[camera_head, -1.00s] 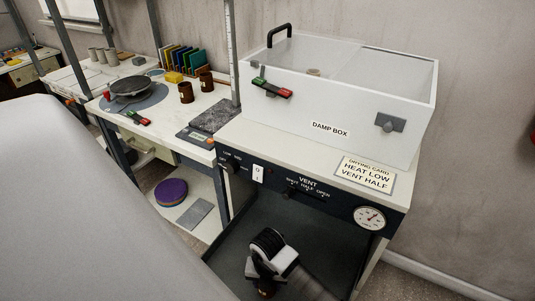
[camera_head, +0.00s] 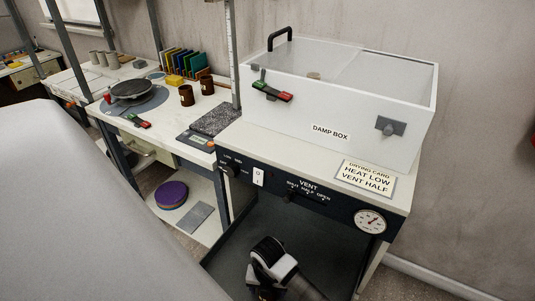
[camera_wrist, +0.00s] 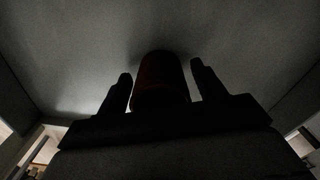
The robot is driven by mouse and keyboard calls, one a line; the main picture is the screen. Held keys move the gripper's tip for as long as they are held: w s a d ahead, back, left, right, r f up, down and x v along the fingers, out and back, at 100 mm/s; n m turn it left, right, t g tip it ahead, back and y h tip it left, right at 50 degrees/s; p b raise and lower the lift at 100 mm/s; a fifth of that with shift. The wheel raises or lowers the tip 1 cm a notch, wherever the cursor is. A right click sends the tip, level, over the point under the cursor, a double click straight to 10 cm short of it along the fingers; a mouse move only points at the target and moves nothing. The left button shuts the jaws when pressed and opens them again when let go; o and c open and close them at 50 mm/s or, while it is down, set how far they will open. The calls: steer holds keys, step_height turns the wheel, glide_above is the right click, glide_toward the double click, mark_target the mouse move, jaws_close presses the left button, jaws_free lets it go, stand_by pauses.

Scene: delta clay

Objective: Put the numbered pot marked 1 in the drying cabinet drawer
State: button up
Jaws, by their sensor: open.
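The drying cabinet (camera_head: 240,190) stands below the damp box, and its dark grey drawer (camera_head: 305,233) is pulled open. My gripper (camera_wrist: 160,70) is down inside the drawer. In the wrist view its two fingers are apart, one on each side of a dark reddish-brown pot (camera_wrist: 160,90). The pot appears to be on the drawer floor, with narrow gaps to the fingers. Its number is not visible. In the head view my wrist hides most of the pot and fingertips. Two other brown pots (camera_head: 186,95) (camera_head: 206,85) stand on the worktable.
The damp box (camera_head: 330,131) sits on the cabinet top with a drying card (camera_head: 365,178). The vent slider (camera_head: 304,197) and dial (camera_head: 370,221) are on the cabinet front. The worktable (camera_head: 165,120) holds a wheel (camera_head: 132,89). The drawer floor around my gripper looks clear.

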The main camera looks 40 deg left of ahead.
step_height(320, 180, up, 12)
stand_by(0.4)
steer(key=shift+r, duration=0.1)
steer(key=shift+s+a, duration=0.1)
